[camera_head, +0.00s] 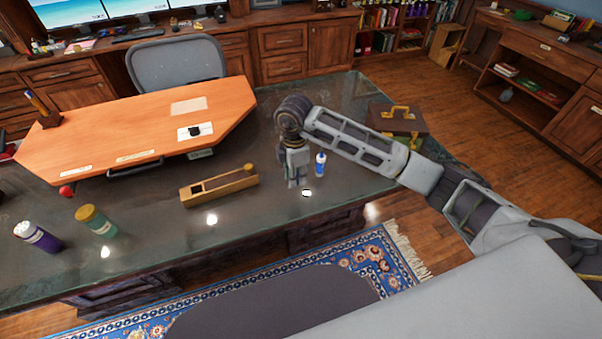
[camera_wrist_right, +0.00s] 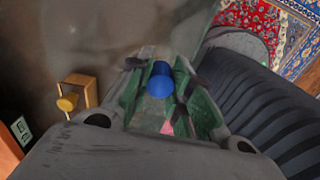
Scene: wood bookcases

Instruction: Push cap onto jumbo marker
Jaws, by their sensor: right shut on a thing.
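My right gripper (camera_head: 297,184) hangs fingers down over the dark desk top. In the right wrist view its fingers (camera_wrist_right: 162,88) are closed around a blue cylinder, the cap (camera_wrist_right: 159,80). The cap cannot be made out in the head view. A small white and blue upright piece, which looks like the marker (camera_head: 320,165), is just right of the gripper in the head view. I cannot tell whether the two touch, and this piece is not clear in the wrist view. My left gripper is not in view.
A wooden box (camera_head: 219,188) with a yellow knob lies left of the gripper. A purple jar (camera_head: 38,237) and green jar (camera_head: 95,221) are farther left. An orange desk board (camera_head: 140,127) is behind, a brown case (camera_head: 398,121) at right. Bare desk lies in front.

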